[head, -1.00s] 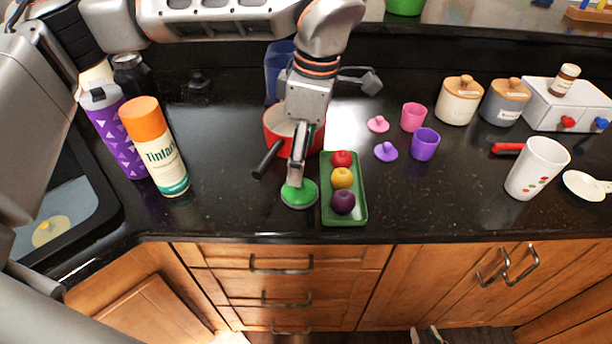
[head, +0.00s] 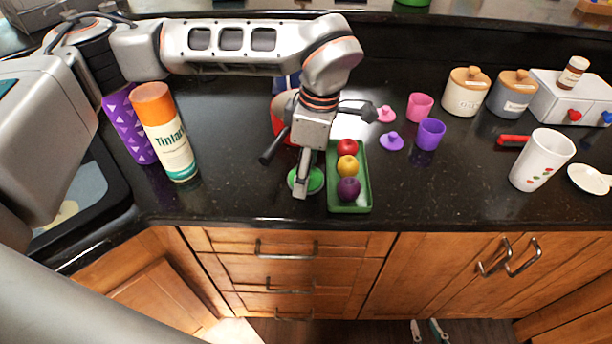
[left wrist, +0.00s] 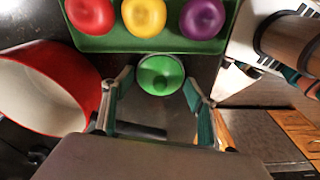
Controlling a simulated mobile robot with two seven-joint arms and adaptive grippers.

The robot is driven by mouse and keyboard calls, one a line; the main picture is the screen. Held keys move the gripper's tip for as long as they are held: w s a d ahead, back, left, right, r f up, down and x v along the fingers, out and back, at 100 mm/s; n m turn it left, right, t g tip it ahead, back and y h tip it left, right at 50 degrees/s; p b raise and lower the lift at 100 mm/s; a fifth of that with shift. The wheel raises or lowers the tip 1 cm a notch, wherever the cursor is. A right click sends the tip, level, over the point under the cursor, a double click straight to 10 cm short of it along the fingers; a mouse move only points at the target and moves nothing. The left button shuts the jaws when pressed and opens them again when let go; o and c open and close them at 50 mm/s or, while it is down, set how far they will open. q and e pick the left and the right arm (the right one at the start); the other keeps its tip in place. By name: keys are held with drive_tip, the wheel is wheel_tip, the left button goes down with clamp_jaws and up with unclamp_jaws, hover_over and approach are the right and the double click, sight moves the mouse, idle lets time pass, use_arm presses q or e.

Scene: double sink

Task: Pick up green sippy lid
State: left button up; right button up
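The green sippy lid (head: 316,181) is a round green disc lying on the dark counter, left of the green tray (head: 363,200). In the left wrist view the lid (left wrist: 160,72) shows a small knob. My left gripper (head: 302,188), whose arm comes in from the left, is over the lid and hides part of it. In the left wrist view the gripper's teal-padded fingers (left wrist: 157,86) are spread apart with the lid between and just beyond their tips. I cannot tell whether they touch it. I see no right gripper in either view.
The tray holds a red, a yellow and a purple fruit. A red pot (left wrist: 35,85) stands close behind the gripper. A spray can (head: 166,135) and purple bottle (head: 128,122) stand left. Purple (head: 429,134) and pink (head: 420,106) cups stand right. Front counter right of the tray is clear.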

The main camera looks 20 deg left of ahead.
use_arm(q)
drive_tip(key=c, duration=0.4)
drive_tip(key=shift+r, duration=0.45)
wheel_tip(320, 180, up, 19)
drive_tip(key=p, duration=0.1)
